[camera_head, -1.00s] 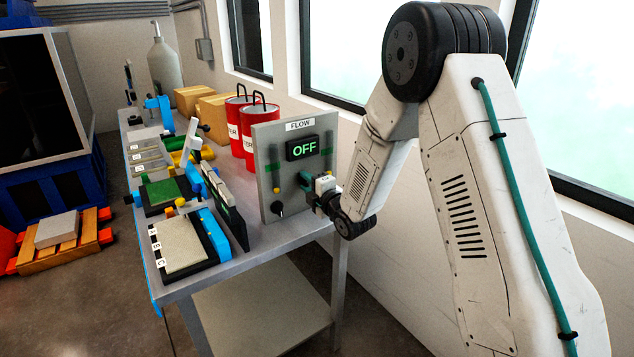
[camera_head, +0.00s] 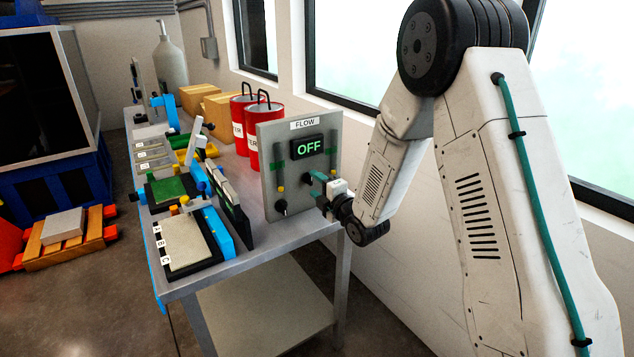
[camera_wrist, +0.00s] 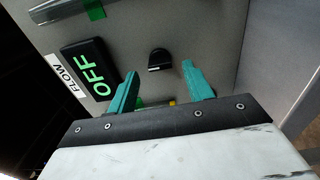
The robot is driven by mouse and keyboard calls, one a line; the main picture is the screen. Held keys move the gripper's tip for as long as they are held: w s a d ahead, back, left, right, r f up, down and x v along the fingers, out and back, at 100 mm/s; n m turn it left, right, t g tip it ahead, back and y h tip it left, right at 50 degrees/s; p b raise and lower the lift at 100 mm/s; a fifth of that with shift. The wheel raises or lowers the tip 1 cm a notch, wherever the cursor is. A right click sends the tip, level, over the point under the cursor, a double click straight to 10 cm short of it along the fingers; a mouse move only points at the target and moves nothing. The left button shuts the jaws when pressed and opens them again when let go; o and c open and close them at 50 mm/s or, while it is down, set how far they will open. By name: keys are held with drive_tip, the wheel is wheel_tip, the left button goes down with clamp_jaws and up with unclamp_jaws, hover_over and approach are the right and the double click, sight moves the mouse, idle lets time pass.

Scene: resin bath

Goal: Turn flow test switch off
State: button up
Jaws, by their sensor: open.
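The flow panel (camera_head: 268,188) is a grey upright board on the near right part of the bench. Its "FLOW" label (camera_head: 305,124) is above a black display (camera_head: 308,147) that reads OFF in green. A black knob (camera_head: 281,206) is low on the left of the board. In the wrist view another black knob (camera_wrist: 159,60) shows on the board beside the OFF display (camera_wrist: 88,68). My gripper (camera_head: 312,180) is in front of the right side of the board. In the wrist view its teal fingers (camera_wrist: 156,84) are apart, with nothing held between them, and the knob lies just beyond the fingertips.
Red cylinders (camera_head: 264,138) stand behind the panel, with cardboard boxes (camera_head: 218,112) farther back. Trays and fixtures, including a near plate (camera_head: 183,244), fill the bench's left side. A wall with windows is on the right.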

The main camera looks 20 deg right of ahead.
drive_tip(key=shift+v, duration=2.4)
wheel_tip(320, 180, down, 9)
drive_tip(key=s+d+m+g+h, duration=0.2)
drive_tip(key=m+g+h, duration=0.1)
drive_tip(key=m+g, duration=0.2)
drive_tip(key=s+d+m+g+h, duration=0.2)
drive_tip(key=s+d+m+g, duration=0.3)
drive_tip(key=s, duration=0.3)
drive_tip(key=s+a+r+m+g, duration=0.1)
drive_tip(key=s+r+m+g, duration=0.1)
drive_tip(key=s+r+m, duration=0.2)
drive_tip(key=s+r+m+g, duration=0.2)
drive_tip(key=s+r+m, duration=0.2)
drive_tip(key=s+r, duration=0.7)
drive_tip(key=s+a+r+m+g, duration=0.1)
drive_tip(key=s+r, duration=0.7)
drive_tip(key=s, duration=0.9)
drive_tip(key=shift+a+m+g+h, duration=0.35)
drive_tip(key=shift+m+g, duration=0.15)
drive_tip(key=shift+m, duration=0.9)
